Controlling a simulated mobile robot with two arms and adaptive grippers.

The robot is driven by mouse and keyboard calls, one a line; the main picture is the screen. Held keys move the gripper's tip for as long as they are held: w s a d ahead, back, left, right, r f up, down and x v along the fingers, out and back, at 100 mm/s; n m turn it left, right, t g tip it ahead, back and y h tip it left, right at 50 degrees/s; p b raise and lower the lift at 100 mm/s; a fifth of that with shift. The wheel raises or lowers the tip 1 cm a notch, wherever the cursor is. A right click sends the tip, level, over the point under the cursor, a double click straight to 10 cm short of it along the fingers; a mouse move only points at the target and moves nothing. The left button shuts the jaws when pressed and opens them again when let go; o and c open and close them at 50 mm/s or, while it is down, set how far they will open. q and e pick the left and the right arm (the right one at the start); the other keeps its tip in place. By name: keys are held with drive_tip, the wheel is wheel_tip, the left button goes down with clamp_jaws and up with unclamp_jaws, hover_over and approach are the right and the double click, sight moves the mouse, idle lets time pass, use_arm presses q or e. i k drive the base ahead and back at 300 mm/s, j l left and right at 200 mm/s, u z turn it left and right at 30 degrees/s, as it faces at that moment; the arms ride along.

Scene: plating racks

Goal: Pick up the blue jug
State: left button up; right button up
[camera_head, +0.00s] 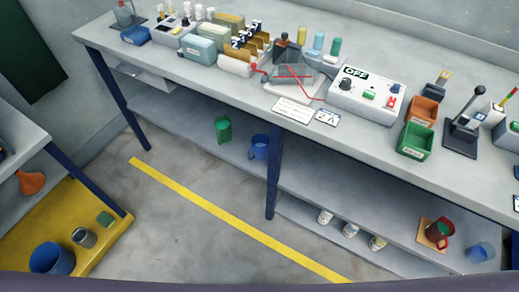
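A blue jug (260,147) stands on the lower shelf under the long workbench, left of a dark blue bench leg, with its handle side toward the left. A green jug (223,130) stands to its left, a short gap away. A second, lighter blue jug or cup (481,252) is at the far right of the lower shelf. Neither of my grippers is in view.
The workbench (180,75) above holds a control box (367,95), bins and tools. A red jug (439,231) and several white cans (350,230) are on the right lower shelf. A blue bucket (50,259) is at lower left. The floor is clear around the yellow line (230,216).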

sight(260, 148)
drive_tip(key=k+l, duration=0.1)
drive_tip(key=l, duration=0.3)
drive_tip(key=k+l+z, duration=0.15)
drive_tip(key=l, duration=0.25)
drive_tip(key=k+l, duration=0.1)
drive_tip(key=l, duration=0.3)
drive_tip(key=l+z, duration=0.1)
drive_tip(key=l, duration=0.35)
drive_tip(key=k, duration=0.05)
